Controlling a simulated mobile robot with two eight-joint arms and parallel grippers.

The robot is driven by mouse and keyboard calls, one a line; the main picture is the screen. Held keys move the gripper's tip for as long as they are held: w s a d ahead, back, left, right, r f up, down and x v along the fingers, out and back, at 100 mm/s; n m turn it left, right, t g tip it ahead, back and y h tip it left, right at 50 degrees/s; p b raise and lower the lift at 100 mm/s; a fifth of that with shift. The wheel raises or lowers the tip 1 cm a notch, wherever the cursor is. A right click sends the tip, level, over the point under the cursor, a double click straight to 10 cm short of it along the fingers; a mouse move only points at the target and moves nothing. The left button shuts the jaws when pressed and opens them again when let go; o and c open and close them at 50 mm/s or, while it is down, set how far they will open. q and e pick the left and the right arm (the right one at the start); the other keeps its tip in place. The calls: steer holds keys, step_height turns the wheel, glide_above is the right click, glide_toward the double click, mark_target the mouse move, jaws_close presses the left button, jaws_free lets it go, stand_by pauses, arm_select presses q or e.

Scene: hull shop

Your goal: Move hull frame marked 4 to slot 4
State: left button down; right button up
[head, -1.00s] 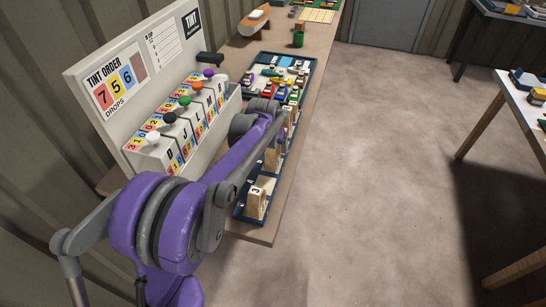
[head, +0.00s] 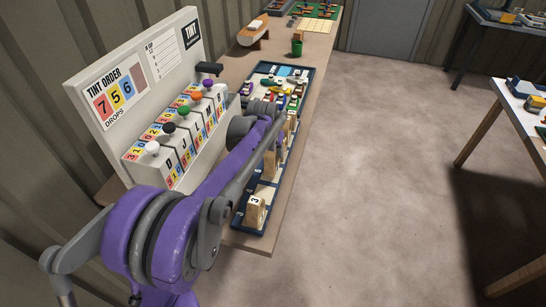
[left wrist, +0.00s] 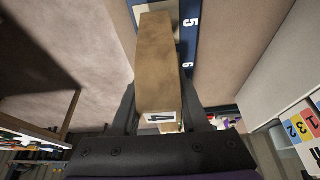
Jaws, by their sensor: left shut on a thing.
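A wooden hull frame marked 4 (left wrist: 155,60) is held in my left gripper (left wrist: 160,100), with one finger on each side of it, in the left wrist view. Beyond it is part of a dark blue rack (left wrist: 190,50) with slot numbers 5 and 6. In the head view the rack (head: 240,222) lies along the bench, and a frame marked 3 (head: 255,211) stands at its near end. Another wooden frame (head: 270,165) stands farther along, partly behind my left arm. My arm hides the left gripper's fingers there. My right gripper is out of view.
A white tint dispenser (head: 150,170) with coloured knobs stands left of the rack, close to my arm. A tray of small coloured parts (head: 305,85) and a green cup (head: 297,48) are farther back on the bench. The floor (head: 390,160) right of the bench is clear.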

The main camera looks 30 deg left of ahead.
arm_select(q)
step_height(320, 180, up, 7)
steer(key=shift+f, duration=0.15)
steer(key=shift+s+d+r, duration=0.15)
steer(key=shift+s+r, duration=0.15)
steer(key=shift+s, duration=0.3)
steer(key=shift+s+d+r, duration=0.1)
steer(key=shift+s+r, duration=0.15)
steer(key=shift+s, duration=0.3)
steer(key=s+d+b, duration=0.1)
steer(key=s+b, duration=0.1)
steer(key=s, duration=0.4)
steer(key=shift+n, duration=0.3)
steer(key=shift+s+d+f+b, duration=0.15)
steer(key=shift+f+b, duration=0.1)
steer(key=shift+f, duration=2.2)
steer(key=shift+d+f+b, duration=0.1)
steer(key=shift+f+b, duration=0.1)
steer(key=shift+f, duration=2.2)
steer(key=shift+f, duration=0.1)
steer(key=shift+c, duration=2)
jaws_free()
